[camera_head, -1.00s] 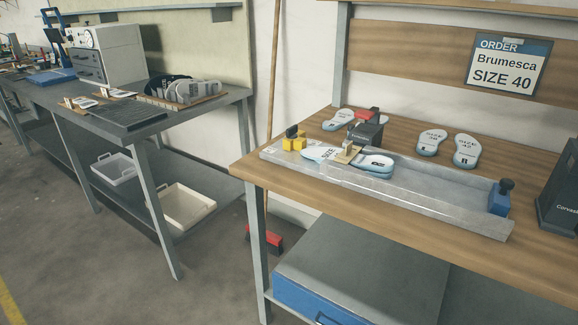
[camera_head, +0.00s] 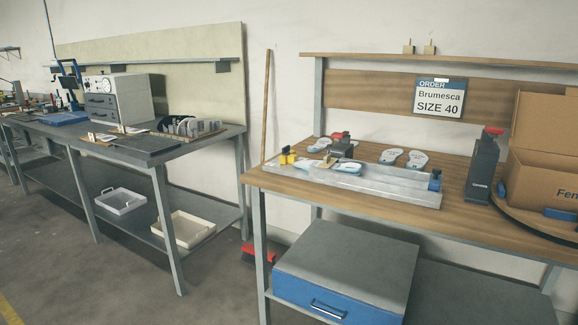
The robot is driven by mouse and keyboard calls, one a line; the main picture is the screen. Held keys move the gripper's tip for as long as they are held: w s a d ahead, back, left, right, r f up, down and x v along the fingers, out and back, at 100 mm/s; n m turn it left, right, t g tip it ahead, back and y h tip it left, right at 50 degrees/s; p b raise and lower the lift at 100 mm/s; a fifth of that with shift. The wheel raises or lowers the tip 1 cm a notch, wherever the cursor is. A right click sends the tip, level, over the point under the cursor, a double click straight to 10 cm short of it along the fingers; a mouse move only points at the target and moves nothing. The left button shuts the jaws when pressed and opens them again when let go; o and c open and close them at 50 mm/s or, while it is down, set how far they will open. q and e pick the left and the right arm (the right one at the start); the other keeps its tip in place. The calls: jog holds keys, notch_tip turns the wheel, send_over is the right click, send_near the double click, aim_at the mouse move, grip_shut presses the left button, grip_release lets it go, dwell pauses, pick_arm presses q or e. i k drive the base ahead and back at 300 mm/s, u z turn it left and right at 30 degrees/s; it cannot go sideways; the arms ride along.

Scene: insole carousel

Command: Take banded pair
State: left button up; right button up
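A stack of pale insoles (camera_head: 348,167) lies at the middle of a grey metal tray-like fixture (camera_head: 395,187) on the wooden bench. A tan piece (camera_head: 331,156) stands at its left end; I cannot tell whether it is a band around the insoles. Two loose insoles, one (camera_head: 391,156) and another (camera_head: 417,159), lie flat behind the fixture. One more insole (camera_head: 319,145) lies at the back left, beside a dark device with a red top (camera_head: 341,147). Neither of my grippers is in view.
An order sign (camera_head: 440,98) reads Brumesca SIZE 40. A dark dispenser (camera_head: 482,168) and an open cardboard box (camera_head: 542,165) stand at the right. A grey bench (camera_head: 110,148) holds insoles and equipment at the left. Open floor lies in front.

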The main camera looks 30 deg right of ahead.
aim_at(330, 161)
jog(key=u, duration=0.4)
jog(key=i, duration=1.3)
jog(key=z, duration=0.85)
jog(key=i, duration=0.9)
jog(key=z, duration=0.95)
